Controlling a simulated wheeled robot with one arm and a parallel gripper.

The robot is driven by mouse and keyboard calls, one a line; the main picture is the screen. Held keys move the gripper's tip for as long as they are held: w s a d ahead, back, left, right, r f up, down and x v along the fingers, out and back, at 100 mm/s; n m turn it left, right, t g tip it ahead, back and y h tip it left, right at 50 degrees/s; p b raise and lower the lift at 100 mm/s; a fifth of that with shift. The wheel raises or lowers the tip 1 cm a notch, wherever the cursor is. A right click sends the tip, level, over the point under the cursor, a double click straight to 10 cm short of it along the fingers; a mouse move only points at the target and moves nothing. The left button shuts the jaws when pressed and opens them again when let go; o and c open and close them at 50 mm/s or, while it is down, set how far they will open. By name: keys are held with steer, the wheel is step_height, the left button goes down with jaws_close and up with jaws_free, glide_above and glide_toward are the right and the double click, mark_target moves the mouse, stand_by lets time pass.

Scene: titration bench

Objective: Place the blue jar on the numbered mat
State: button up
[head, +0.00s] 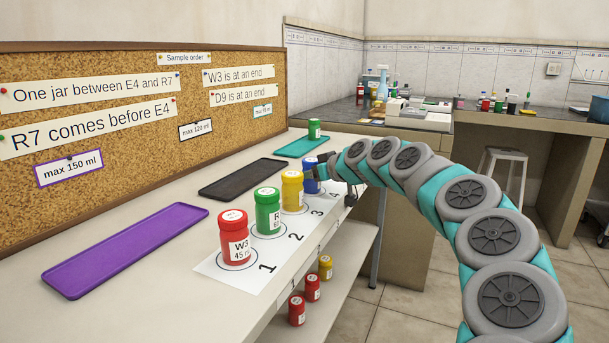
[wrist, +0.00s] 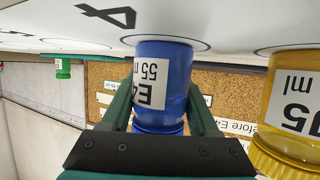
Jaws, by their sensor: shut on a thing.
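The blue jar (head: 311,175) is upright at circle 4 of the white numbered mat (head: 225,268). My gripper (head: 320,170) is shut on it. In the wrist view, which is upside down, the fingers lie on both sides of the blue jar (wrist: 162,85), whose label reads E4, 55 m. Its base is within the printed circle by the 4; I cannot tell whether it fully touches the mat. A red jar W3 (head: 234,238) stands on 1, a green jar (head: 268,210) on 2 and a yellow jar (head: 292,191) on 3.
Purple (head: 125,248), black (head: 243,177) and teal (head: 302,147) trays lie along the corkboard (head: 150,110); a green jar (head: 314,128) stands on the teal one. The yellow jar (wrist: 290,120) is close beside my gripper. Small red and yellow jars (head: 325,267) sit on the lower shelf.

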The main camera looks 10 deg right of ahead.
steer(key=o, duration=1.4)
steer(key=shift+r, duration=0.1)
steer(key=shift+d+r+p, duration=0.1)
steer(key=shift+r+p, duration=0.05)
steer(key=shift+p, duration=0.15)
steer(key=b+v, duration=0.2)
steer(key=v, duration=0.9)
steer(key=shift+s+d, duration=0.15)
steer(key=shift+s, duration=0.25)
